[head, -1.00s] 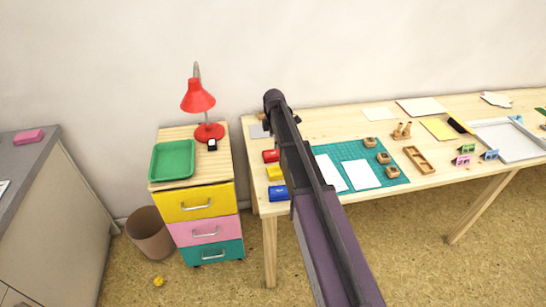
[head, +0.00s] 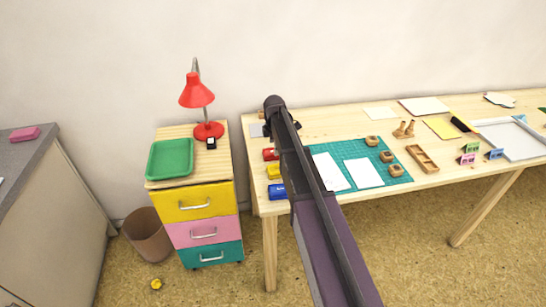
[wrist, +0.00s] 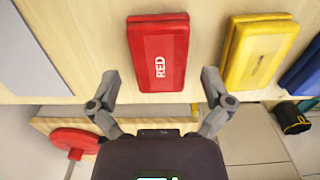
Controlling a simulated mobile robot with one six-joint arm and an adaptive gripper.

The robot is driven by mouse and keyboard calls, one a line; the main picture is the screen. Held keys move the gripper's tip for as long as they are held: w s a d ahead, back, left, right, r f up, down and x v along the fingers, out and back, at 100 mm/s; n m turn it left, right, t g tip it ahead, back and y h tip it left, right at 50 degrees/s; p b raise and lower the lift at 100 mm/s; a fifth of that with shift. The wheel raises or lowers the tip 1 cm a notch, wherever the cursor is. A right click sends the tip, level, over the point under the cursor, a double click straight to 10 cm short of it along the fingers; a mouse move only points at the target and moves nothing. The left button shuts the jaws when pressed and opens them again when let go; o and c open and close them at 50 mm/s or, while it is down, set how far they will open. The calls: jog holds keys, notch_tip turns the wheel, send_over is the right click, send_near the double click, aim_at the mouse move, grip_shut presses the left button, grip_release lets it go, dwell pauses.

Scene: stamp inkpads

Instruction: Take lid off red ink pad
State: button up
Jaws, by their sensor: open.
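The red ink pad (wrist: 158,52) lies on the wooden table with its lid on. The lid carries the white word RED. In the head view the red ink pad (head: 270,154) shows at the table's left end, partly behind my arm. My gripper (wrist: 160,76) is open and empty in the wrist view. Its two fingers are spread to the left and right of the red pad's near end. I cannot tell the height of the fingers above the table. The gripper's fingers are hidden in the head view.
A yellow ink pad (wrist: 259,52) lies close to the right of the red one, with a blue pad (wrist: 304,72) beyond it. A grey sheet (wrist: 28,50) lies to the left. A red lamp (head: 208,130) stands on the drawer unit (head: 195,202) beside the table.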

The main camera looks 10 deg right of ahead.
jog(key=shift+f+b, duration=0.4)
jog(key=shift+f, duration=0.25)
jog(key=c, duration=0.7)
